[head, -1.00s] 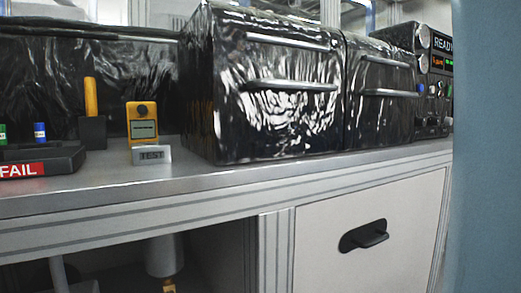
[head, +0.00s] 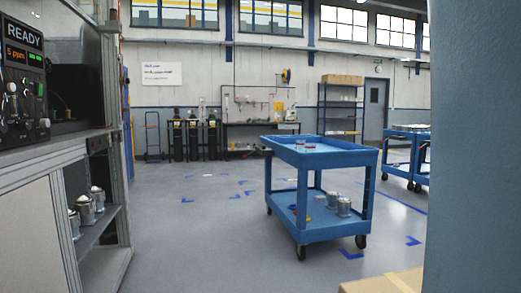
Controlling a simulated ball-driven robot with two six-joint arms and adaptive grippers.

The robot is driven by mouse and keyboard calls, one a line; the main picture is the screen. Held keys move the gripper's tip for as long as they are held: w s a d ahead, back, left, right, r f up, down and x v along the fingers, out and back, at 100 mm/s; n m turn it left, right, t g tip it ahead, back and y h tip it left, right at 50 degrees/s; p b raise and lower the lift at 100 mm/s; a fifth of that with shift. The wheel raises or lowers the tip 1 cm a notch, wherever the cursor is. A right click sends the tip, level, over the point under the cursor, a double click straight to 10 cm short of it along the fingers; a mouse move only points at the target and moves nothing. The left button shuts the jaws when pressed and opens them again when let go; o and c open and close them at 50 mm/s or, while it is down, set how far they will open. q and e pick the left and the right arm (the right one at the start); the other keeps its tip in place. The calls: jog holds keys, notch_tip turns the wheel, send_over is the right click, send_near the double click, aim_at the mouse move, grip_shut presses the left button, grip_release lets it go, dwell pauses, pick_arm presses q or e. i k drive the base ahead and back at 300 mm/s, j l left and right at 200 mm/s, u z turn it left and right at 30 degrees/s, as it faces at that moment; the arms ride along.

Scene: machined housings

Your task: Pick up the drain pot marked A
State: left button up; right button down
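Several silver metal pots stand on a low shelf at the left, under the workbench; one of these pots (head: 86,210) is in the middle of the group. Two more small metal pots (head: 343,207) stand on the lower deck of a blue cart (head: 318,153). No letter A can be read on any pot from here, so I cannot tell which is marked A. Neither of my grippers shows in the head view.
A bench cabinet (head: 30,215) with a READY display panel (head: 23,75) is close at left. Open grey floor (head: 200,240) lies between it and the cart. A cardboard box (head: 385,283) is near the bottom right. Another blue cart (head: 420,155) stands farther right.

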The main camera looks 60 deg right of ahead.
aim_at(301, 144)
jog(key=z, duration=2.2)
jog(key=i+j+u, duration=0.15)
jog(key=i+j, duration=0.15)
jog(key=i, duration=0.2)
jog(key=i+j+u, duration=0.2)
jog(key=i, duration=0.3)
jog(key=i+j+u, duration=0.15)
jog(key=i, duration=0.4)
jog(key=i+j+u, duration=0.2)
jog(key=i, duration=0.35)
jog(key=i+z, duration=0.25)
jog(key=i, duration=0.4)
jog(key=i+z, duration=0.25)
jog(key=i, duration=0.4)
jog(key=i+j+z, duration=0.25)
jog(key=i, duration=0.35)
